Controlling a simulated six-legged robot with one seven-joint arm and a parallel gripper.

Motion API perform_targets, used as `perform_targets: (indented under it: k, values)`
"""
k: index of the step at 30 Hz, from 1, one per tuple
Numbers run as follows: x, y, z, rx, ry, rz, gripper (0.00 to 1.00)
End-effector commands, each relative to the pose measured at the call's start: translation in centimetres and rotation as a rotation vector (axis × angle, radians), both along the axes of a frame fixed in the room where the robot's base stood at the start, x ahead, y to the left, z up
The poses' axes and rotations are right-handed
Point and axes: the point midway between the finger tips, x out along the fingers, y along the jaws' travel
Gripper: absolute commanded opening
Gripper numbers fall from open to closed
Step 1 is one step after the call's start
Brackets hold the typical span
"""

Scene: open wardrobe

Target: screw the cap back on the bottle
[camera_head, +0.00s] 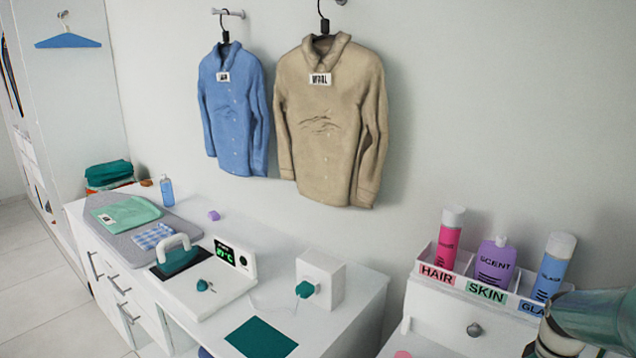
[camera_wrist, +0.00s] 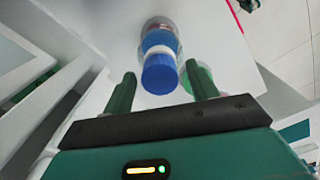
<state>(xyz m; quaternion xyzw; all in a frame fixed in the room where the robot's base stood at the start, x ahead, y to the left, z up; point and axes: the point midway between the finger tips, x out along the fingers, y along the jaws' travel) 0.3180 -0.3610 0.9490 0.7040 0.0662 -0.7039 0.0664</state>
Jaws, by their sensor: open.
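In the wrist view, my gripper (camera_wrist: 162,74) has its two dark green fingers spread apart. A blue cylindrical top (camera_wrist: 160,75) shows between and beyond the fingers, with a pale ring and a blue and pinkish part behind it. I cannot tell whether this is a bottle with its cap or stacked parts. Nothing is clearly gripped. In the head view, a pink round thing (camera_head: 403,354) is cut by the bottom edge; it could be a cap. A small blue bottle (camera_head: 167,190) stands on the far left of the counter. My gripper is outside the head view.
A green rounded thing (camera_wrist: 203,78) is beside the right finger. Pink (camera_head: 449,240), purple (camera_head: 495,264) and blue (camera_head: 553,268) bottles stand in a labelled white tray (camera_head: 462,270) at right. An iron (camera_head: 180,258) and white box (camera_head: 322,275) occupy the counter.

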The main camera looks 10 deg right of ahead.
Motion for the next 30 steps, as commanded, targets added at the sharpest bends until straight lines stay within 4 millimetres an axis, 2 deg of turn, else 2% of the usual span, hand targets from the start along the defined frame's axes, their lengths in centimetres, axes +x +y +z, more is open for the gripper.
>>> perform_targets:
  k: [2, 8, 11, 13, 16, 30]
  values:
    - [-0.01, 0.0, 0.01, 0.0, 0.0, 0.0, 0.54]
    - [-0.01, 0.0, 0.03, 0.0, 0.0, 0.0, 0.15]
    - [-0.01, -0.01, 0.03, 0.0, 0.0, 0.0, 0.15]
    - [0.01, 0.0, 0.04, 0.0, 0.0, -0.007, 0.11]
    - [0.04, 0.03, 0.05, -0.001, 0.001, -0.08, 0.11]
    - [0.06, 0.07, 0.0, 0.0, 0.001, -0.764, 0.11]
